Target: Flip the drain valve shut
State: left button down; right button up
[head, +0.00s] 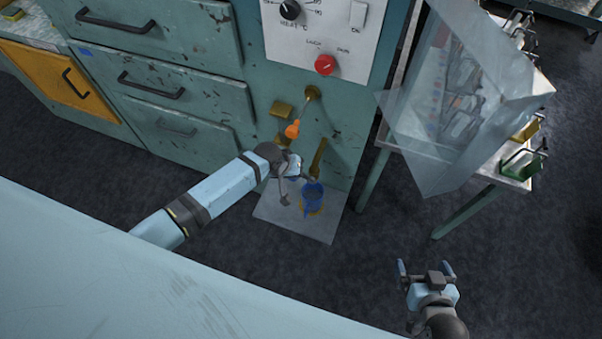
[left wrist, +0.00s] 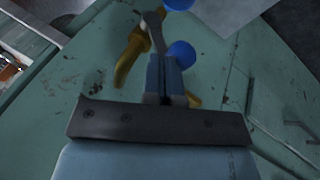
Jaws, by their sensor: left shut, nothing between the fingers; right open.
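Low on the green cabinet front, a lever with an orange knob (head: 292,130) slants down from a brass fitting. A brass pipe (head: 318,157) sits below it and also shows in the left wrist view (left wrist: 128,58). My left gripper (head: 297,165) is shut and empty, below the orange knob. In the left wrist view, its fingers (left wrist: 164,72) are beside a round blue part (left wrist: 182,54); I cannot tell whether they touch. Which handle belongs to the drain valve is unclear, and the arm hides part of this area. My right gripper (head: 425,270) is open and empty, far from the cabinet.
A blue object (head: 312,197) is on a grey plate (head: 275,218) on the floor. A control panel with a red knob (head: 325,65) is above. Open floor surrounds my right gripper.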

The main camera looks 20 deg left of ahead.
pick_arm(q)
jog(key=a+f+h+b, duration=0.4)
jog(key=a+f+b, duration=0.1)
jog(key=b, duration=0.1)
jog(key=shift+f+n, duration=0.25)
jog(key=shift+n, duration=0.15)
pick_arm(e)
notch_tip(320, 180, down, 6)
jog(key=shift+a+f, duration=0.2)
jog(key=shift+f, duration=0.05)
pick_arm(q)
jog(key=shift+f, duration=0.15)
pick_arm(e)
jog(key=shift+s+a+f, duration=0.1)
jog(key=shift+s, duration=0.05)
pick_arm(q)
jog(key=w+a+p+v, duration=0.1)
jog(key=p+v, duration=0.1)
jog(key=v, duration=1)
jog(key=shift+a, duration=0.35)
pick_arm(e)
jog(key=shift+s+a+r, duration=0.1)
jog(key=shift+a+r, duration=0.25)
jog(key=shift+r, duration=0.25)
jog(key=shift+s+a+r, duration=0.1)
jog(key=shift+a+r, duration=0.25)
jog(key=shift+r, duration=0.25)
jog(key=shift+a+r, duration=0.15)
jog(key=shift+r, duration=0.05)
